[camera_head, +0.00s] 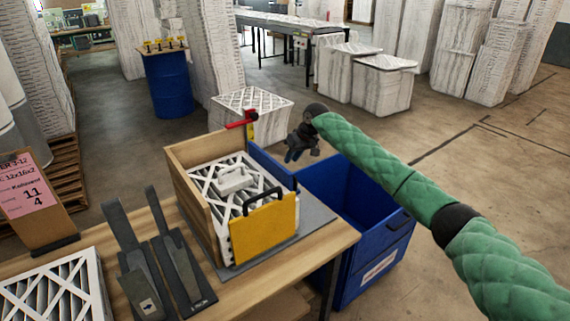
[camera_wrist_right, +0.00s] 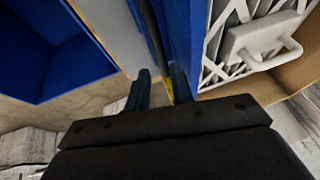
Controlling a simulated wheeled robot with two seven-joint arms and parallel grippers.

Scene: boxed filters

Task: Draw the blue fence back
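The blue fence (camera_head: 270,166) stands upright along the right side of a wooden-walled holder (camera_head: 192,205) on the workbench. It also shows in the wrist view as a blue wall (camera_wrist_right: 184,35). Inside the holder lies a white pleated filter (camera_head: 213,180) with a white handled block (camera_head: 235,180) on top. A yellow plate with a black handle (camera_head: 262,230) closes the front. My right gripper (camera_head: 299,150) is just right of the fence, near its far part. Its two fingers (camera_wrist_right: 160,88) are apart with a narrow gap; contact with the fence cannot be told. My left gripper is not in view.
A blue bin (camera_head: 375,268) stands on the floor right of the bench. A red lever (camera_head: 241,120) stands at the holder's far corner. Two dark grey tools (camera_head: 160,265), a pink sign (camera_head: 27,195) and another filter (camera_head: 58,290) are at left. Wrapped stacks stand behind.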

